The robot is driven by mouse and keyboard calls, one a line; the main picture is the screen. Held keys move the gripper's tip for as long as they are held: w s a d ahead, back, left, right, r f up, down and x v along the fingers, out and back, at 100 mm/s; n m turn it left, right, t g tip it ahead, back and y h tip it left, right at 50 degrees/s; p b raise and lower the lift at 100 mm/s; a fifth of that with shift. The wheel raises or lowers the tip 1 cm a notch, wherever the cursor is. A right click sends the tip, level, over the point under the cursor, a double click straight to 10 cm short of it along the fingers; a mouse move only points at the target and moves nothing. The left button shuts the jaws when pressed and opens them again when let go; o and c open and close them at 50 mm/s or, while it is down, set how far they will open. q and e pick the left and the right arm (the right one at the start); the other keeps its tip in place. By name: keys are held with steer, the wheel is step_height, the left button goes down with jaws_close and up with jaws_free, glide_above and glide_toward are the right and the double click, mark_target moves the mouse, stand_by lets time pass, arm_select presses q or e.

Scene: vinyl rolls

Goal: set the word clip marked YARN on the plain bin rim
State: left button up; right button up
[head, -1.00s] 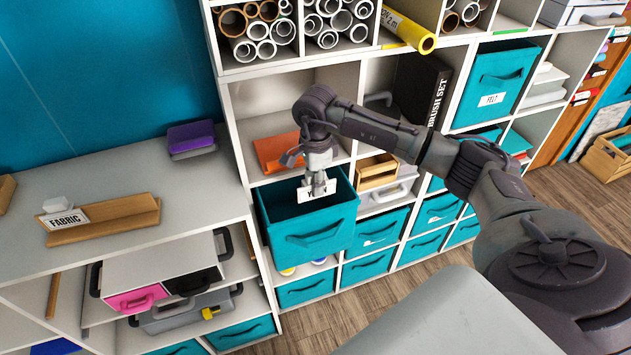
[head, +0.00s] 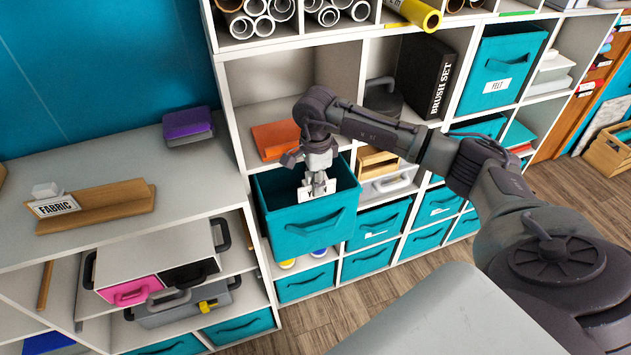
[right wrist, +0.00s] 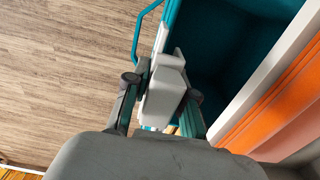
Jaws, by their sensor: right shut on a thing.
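The white word clip marked YARN (head: 312,194) is in my right gripper (head: 318,184), which is shut on it. In the head view it overlaps the front rim of the plain teal bin (head: 290,221), which stands pulled out of its cubby. The gripper partly covers the lettering. In the right wrist view the white clip (right wrist: 163,95) sits between the fingers (right wrist: 162,92), in line with the teal bin rim (right wrist: 168,28). I cannot tell whether it is fully down on the rim. My left gripper is not in view.
An orange box (head: 276,139) sits in the cubby behind the bin. A wooden box (head: 376,162) stands right of it. A teal bin labelled FELT (head: 494,82) is at upper right. A FABRIC clip (head: 54,206) rests on a wooden stand (head: 110,210) at left.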

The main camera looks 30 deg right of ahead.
mark_target(315, 199)
steer(key=shift+f, duration=0.1)
steer(key=shift+f+b, duration=0.3)
steer(key=shift+b, duration=0.2)
steer(key=shift+f, duration=0.1)
steer(key=shift+f+b, duration=1)
steer(key=shift+f, duration=0.15)
steer(key=shift+f+b, duration=0.5)
steer(key=shift+f, duration=0.15)
steer(key=shift+f+b, duration=0.85)
steer(key=shift+b, duration=0.05)
